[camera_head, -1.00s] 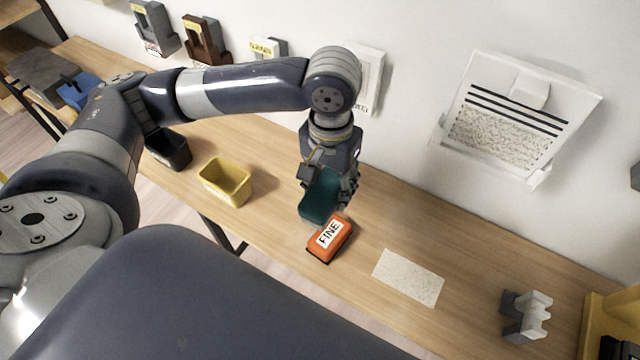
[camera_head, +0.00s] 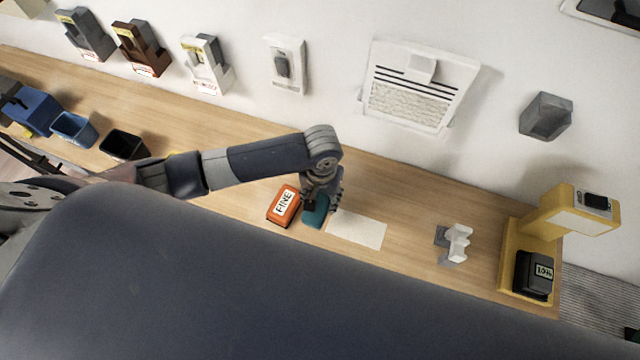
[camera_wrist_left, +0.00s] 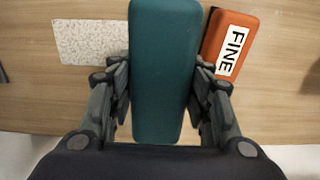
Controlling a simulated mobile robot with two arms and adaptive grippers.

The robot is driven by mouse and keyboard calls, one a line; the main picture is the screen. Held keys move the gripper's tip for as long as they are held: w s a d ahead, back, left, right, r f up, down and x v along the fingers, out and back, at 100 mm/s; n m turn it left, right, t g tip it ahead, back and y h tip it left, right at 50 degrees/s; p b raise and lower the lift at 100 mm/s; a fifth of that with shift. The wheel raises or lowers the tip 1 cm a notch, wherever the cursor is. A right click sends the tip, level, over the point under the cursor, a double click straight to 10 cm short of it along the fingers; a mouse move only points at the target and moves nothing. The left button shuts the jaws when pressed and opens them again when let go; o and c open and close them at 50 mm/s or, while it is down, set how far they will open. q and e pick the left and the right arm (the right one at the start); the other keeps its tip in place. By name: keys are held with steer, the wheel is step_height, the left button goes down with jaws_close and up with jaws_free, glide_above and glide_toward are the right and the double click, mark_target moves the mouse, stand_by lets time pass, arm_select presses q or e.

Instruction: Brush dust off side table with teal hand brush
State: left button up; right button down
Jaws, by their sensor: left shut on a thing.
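The teal hand brush (camera_head: 316,211) is held in my left gripper (camera_head: 323,190) above the wooden side table (camera_head: 410,205). In the left wrist view the teal brush (camera_wrist_left: 163,70) lies between the two fingers of the gripper (camera_wrist_left: 160,90), which touch its sides. Its bristles are hidden. In the head view, a speckled pale patch (camera_head: 357,229) lies on the table just right of the brush; it also shows in the left wrist view (camera_wrist_left: 90,42). My right gripper is in no view.
An orange block labelled FINE (camera_head: 284,205) lies close left of the brush. A grey-white holder (camera_head: 456,243) and a yellow stand (camera_head: 520,240) are farther right. A black bin (camera_head: 122,145) and a blue bin (camera_head: 74,129) stand left. A white wall panel (camera_head: 421,85) hangs behind.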

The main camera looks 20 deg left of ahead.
arm_select(q)
steer(key=shift+f, duration=0.15)
steer(key=shift+f, duration=0.3)
step_height(320, 180, down, 5)
steer(key=shift+f+b, duration=0.1)
steer(key=shift+b, duration=1.15)
steer(key=shift+f, duration=0.2)
